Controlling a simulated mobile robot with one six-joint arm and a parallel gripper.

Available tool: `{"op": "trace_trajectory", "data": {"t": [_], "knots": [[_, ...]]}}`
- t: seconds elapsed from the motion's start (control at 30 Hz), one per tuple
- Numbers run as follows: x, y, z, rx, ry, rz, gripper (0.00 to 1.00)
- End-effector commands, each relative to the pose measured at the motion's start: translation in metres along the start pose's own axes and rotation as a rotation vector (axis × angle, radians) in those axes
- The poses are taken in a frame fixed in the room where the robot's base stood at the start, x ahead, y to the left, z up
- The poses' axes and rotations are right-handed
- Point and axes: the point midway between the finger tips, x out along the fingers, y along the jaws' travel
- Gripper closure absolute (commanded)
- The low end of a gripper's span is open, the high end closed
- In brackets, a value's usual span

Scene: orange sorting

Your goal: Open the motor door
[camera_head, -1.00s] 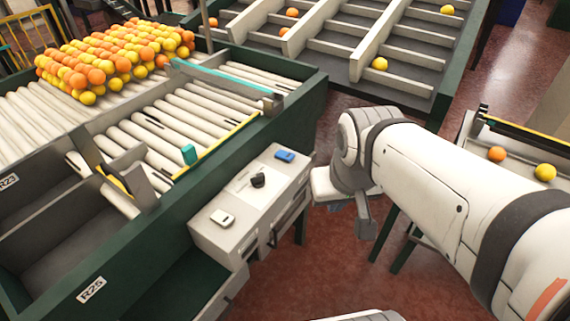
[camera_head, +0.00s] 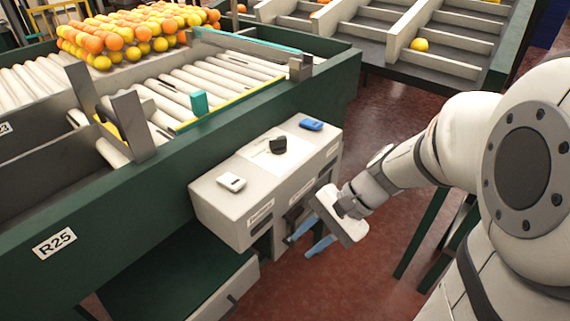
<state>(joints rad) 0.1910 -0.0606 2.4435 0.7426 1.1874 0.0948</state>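A pale grey control box (camera_head: 232,208) is fixed to the side of the green conveyor frame. Its front has several labelled panels (camera_head: 261,214); the lettering is too small to read, so I cannot tell which is the motor door. A dark handle-like part shows on the front near my gripper. My gripper (camera_head: 299,248) has two blue fingers spread apart with nothing visible between them. It is in front of and just below the right half of the box front, pointing left toward it. I cannot tell whether it touches the box.
On the box top are a white device (camera_head: 231,182), a black knob (camera_head: 278,145) and a blue item (camera_head: 310,124). A white-edged panel (camera_head: 228,292) juts out below left. The roller conveyor (camera_head: 180,100) holds a pile of oranges (camera_head: 130,35). Red floor (camera_head: 385,110) is open at right.

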Motion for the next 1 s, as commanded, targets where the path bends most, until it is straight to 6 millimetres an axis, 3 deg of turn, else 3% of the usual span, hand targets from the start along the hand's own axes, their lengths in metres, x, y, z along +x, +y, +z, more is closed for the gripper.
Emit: {"op": "trace_trajectory", "data": {"t": [0.03, 0.2, 0.4, 0.63, 0.8, 1.0], "knots": [[0.029, 0.008, -0.024, 0.075, -0.053, -0.052, 0.71], [0.071, 0.002, -0.074, 0.312, -0.215, -0.258, 0.71], [0.111, 0.002, -0.152, 0.579, -0.382, -0.522, 0.71], [0.136, 0.016, -0.243, 0.818, -0.509, -0.804, 0.71], [0.139, 0.024, -0.276, 0.896, -0.545, -0.914, 0.71], [0.143, 0.014, -0.281, 0.909, -0.552, -0.935, 0.71]]}}
